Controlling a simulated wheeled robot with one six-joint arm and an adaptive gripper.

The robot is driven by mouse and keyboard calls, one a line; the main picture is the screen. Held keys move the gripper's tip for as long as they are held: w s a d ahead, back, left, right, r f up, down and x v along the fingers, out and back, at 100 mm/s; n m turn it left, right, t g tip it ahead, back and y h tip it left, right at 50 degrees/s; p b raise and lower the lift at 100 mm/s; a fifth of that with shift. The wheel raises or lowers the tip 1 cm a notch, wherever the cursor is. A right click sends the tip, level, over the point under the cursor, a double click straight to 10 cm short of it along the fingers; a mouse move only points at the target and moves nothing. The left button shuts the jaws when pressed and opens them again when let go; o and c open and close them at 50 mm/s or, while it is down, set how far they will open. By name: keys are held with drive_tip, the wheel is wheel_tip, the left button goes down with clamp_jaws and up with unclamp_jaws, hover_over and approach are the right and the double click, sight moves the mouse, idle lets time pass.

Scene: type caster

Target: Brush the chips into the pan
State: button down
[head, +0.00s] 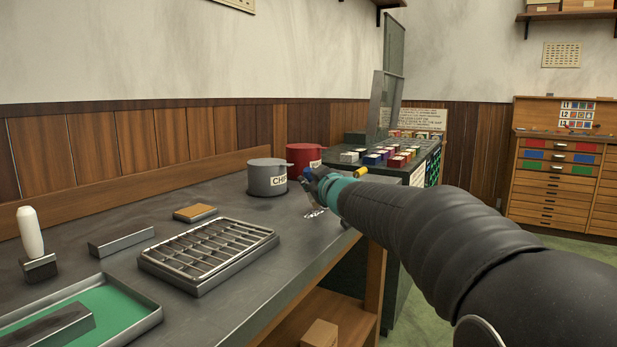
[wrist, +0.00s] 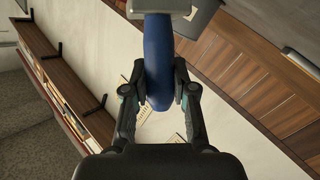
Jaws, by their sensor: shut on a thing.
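My gripper (head: 326,190) is over the right end of the dark bench, beside the grey pot. In the wrist view, its two fingers (wrist: 160,92) are closed on a long blue handle (wrist: 158,60), which has a pale grey end (wrist: 158,6); it seems to be the brush. Its bristles cannot be made out. Small bright bits (head: 314,212), perhaps the chips, lie on the bench just under the gripper. I cannot make out a separate pan; my arm hides part of the bench end.
A red pot (head: 303,157) stands behind the grey one. A slotted metal tray (head: 208,257), a grey bar (head: 121,240), a green-lined tray (head: 110,312) and a white-handled tool (head: 31,234) occupy the left. A stand of coloured blocks (head: 405,157) is beyond the bench.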

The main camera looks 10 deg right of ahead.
drive_tip(key=shift+w+d+p, duration=0.2)
drive_tip(key=shift+w+d, duration=0.65)
drive_tip(key=shift+w, duration=0.35)
drive_tip(key=shift+w+d+p, duration=0.2)
drive_tip(key=shift+w+d, duration=0.65)
drive_tip(key=shift+w, duration=0.3)
drive_tip(key=shift+r, duration=0.1)
drive_tip(key=shift+r, duration=2.95)
drive_tip(key=shift+r, duration=0.1)
drive_tip(key=shift+r, duration=1.4)
drive_tip(key=shift+f, duration=0.1)
drive_tip(key=shift+d+f+b, duration=0.2)
drive_tip(key=shift+f+b, duration=0.55)
drive_tip(key=shift+f, duration=0.35)
